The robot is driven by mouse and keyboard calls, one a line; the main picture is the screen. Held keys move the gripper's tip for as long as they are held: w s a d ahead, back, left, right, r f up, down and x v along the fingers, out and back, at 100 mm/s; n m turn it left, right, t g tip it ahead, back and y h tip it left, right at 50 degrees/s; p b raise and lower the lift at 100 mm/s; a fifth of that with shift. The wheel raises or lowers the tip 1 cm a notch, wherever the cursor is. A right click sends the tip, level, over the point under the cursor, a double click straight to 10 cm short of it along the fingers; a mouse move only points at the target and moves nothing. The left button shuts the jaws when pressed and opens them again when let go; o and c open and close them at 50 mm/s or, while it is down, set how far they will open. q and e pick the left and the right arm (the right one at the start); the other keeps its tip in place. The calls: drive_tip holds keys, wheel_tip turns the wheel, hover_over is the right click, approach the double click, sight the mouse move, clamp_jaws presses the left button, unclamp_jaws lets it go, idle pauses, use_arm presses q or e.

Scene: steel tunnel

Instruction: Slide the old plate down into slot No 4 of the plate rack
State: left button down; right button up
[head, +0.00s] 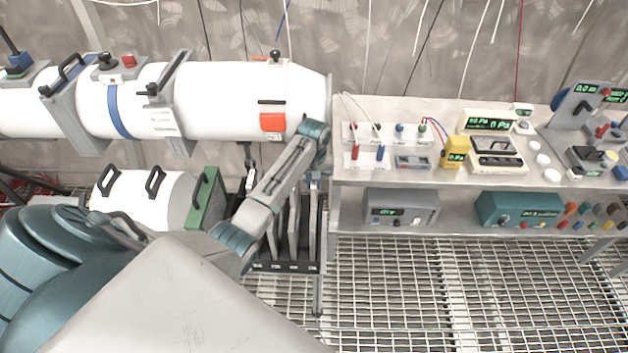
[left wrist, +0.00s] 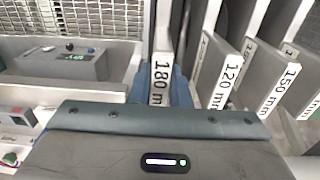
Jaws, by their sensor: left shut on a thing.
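My left gripper (head: 314,178) points down over the right end of the plate rack (head: 286,267). In the left wrist view its blue fingers (left wrist: 161,92) are shut on a grey plate with a white label reading "180 m" (left wrist: 161,75), the rest of the label being cut off. The held plate stands upright. Whether its lower edge is inside a slot is hidden. Plates labelled 120 mm (left wrist: 228,82) and 150 mm (left wrist: 279,90) stand to its right in that view. The slot numbers on the rack front are too small to read. My right gripper is not in view.
A steel bench (head: 345,178) with instruments stands close to the right of the rack. A white tube (head: 230,95) runs behind, above the rack. A white cylinder with a green end (head: 204,208) lies left of it. Open grating floor (head: 430,285) is in front.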

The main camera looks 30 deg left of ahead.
use_arm(q)
drive_tip(key=shift+f, duration=0.3)
drive_tip(key=c, duration=1.4)
unclamp_jaws()
drive_tip(key=shift+o, duration=0.6)
drive_tip(key=shift+s, duration=0.1)
drive_tip(key=shift+r, duration=0.3)
wheel_tip(320, 180, up, 9)
drive_tip(key=shift+r+b, duration=0.1)
drive_tip(key=shift+b, duration=1.1)
drive_tip(key=shift+r, duration=0.55)
drive_tip(key=shift+d+f, duration=0.1)
drive_tip(key=shift+f, duration=0.05)
